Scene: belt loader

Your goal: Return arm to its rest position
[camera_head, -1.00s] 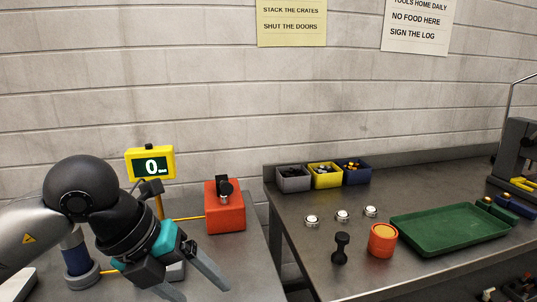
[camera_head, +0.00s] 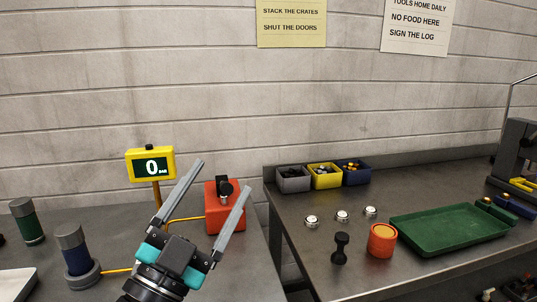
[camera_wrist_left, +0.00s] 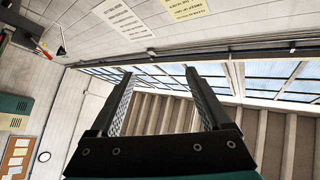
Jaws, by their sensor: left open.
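My left gripper (camera_head: 218,212) is open and empty. In the head view it points up and to the right, in front of the red box (camera_head: 225,212) and to the right of the yellow display's post. In the left wrist view, its two grey fingers (camera_wrist_left: 160,95) are spread wide with nothing between them. Behind them are the ceiling beams and high windows. My right gripper is in neither view.
A yellow display (camera_head: 151,164) reading 0 stands on the left bench beside a dark blue cylinder (camera_head: 75,250) and a green one (camera_head: 27,222). The right bench holds small bins (camera_head: 293,180), a green tray (camera_head: 449,238) and an orange cup (camera_head: 382,241).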

